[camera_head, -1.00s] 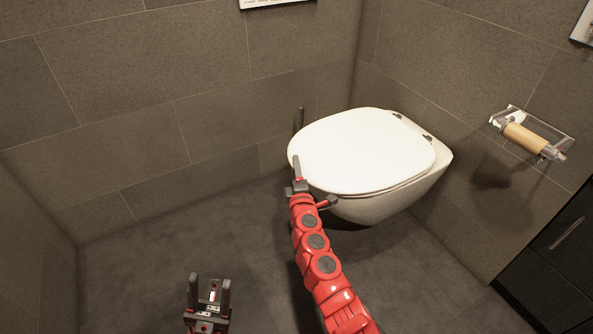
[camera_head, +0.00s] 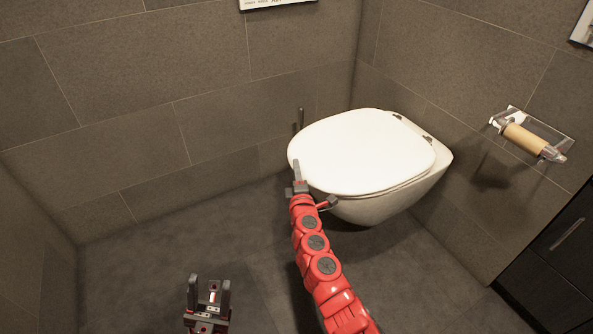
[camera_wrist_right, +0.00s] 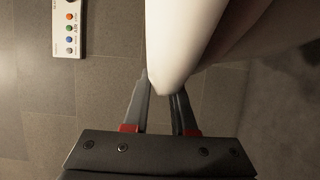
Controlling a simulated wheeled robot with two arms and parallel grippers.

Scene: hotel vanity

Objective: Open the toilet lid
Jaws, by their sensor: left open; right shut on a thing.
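The white toilet lid (camera_head: 362,150) lies down flat over the wall-hung toilet bowl (camera_head: 385,203) in the head view. My right gripper (camera_head: 298,172) is at the lid's front left edge. In the right wrist view, the fingers of my right gripper (camera_wrist_right: 161,100) are on either side of the edge of the white lid (camera_wrist_right: 183,50), shut on it. My left gripper (camera_head: 209,292) is open and empty, low over the floor, well away from the toilet.
A paper roll holder (camera_head: 530,138) is on the right wall. A dark cabinet (camera_head: 560,245) stands at the lower right. A panel with coloured buttons (camera_wrist_right: 68,28) shows on the wall in the wrist view. The floor (camera_head: 150,260) at left is clear.

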